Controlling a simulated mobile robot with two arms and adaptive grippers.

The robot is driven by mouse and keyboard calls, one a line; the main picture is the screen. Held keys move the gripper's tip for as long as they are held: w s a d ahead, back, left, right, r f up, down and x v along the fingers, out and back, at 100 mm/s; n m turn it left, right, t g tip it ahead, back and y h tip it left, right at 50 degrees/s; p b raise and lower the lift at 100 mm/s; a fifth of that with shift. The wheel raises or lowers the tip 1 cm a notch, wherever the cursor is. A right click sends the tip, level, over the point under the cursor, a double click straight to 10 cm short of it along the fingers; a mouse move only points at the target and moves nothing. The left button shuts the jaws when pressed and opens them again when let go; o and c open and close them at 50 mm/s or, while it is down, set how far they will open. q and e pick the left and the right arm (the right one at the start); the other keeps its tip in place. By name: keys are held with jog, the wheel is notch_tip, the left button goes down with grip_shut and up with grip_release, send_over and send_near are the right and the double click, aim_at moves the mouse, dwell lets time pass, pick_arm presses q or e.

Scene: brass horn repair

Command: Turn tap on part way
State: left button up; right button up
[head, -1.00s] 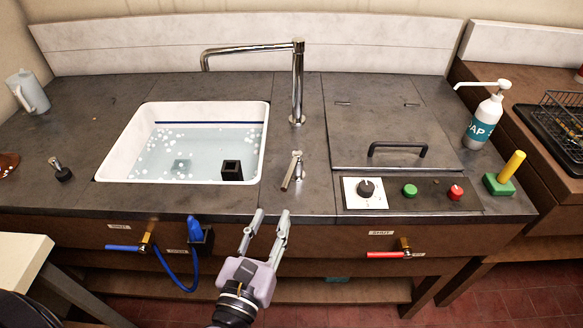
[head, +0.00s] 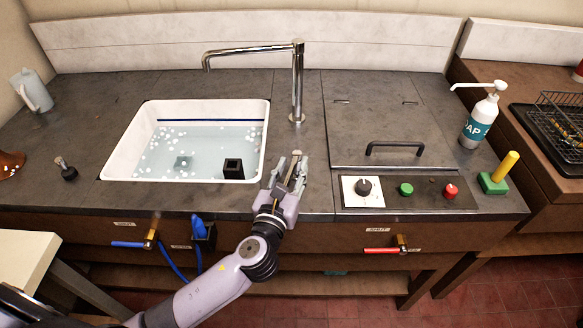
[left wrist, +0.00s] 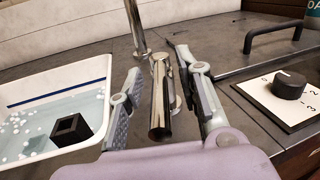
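The tap is a tall chrome spout (head: 298,85) behind the sink, its arm reaching left over the basin. Its separate chrome lever (head: 296,160) stands on the counter in front of the spout. In the left wrist view the lever (left wrist: 160,97) lies between the two fingers of my left gripper (left wrist: 164,95), with a visible gap on each side. My left gripper (head: 286,172) is open around the lever. No water stream shows under the spout. My right gripper is in neither view.
The white sink (head: 112,160) holds water, white bits and a black square block (head: 233,168). To the right are a control panel with a dial (head: 363,187), green button (head: 405,189) and red button (head: 450,190), and a lid handle (head: 395,146). A soap bottle (head: 481,120) stands farther right.

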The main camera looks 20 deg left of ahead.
pick_arm(q)
jog(key=shift+c, duration=0.2)
grip_shut()
dwell(0.6)
